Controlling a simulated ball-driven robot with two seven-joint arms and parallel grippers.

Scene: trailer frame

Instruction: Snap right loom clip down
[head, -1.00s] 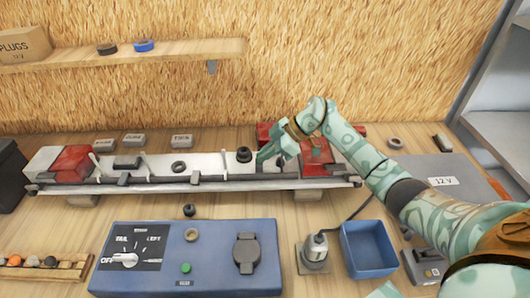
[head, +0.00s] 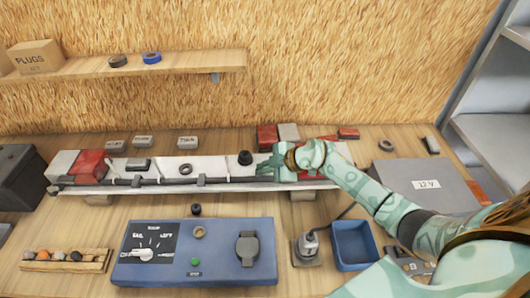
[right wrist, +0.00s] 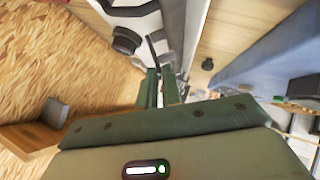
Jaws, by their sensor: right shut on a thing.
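The trailer frame's white light bar (head: 210,168) lies across the bench with a dark loom (head: 140,182) along its front edge. Upright pale loom clips stand along it, one at the left (head: 110,166) and one right of the middle (head: 228,165). My right gripper (head: 264,168) is at the right part of the bar, beside the black round knob (head: 245,157). Its fingers also show in the right wrist view (right wrist: 160,84), close together over the loom. It is shut on the right loom clip, which the fingers mostly hide. My left gripper is not in view.
A blue switch panel (head: 205,255) and a blue bin (head: 353,245) stand in front of the bar. Red lamp blocks (head: 90,165) sit at the bar's ends. A grey 12 V box (head: 425,185) is at the right. A shelf (head: 180,65) hangs behind.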

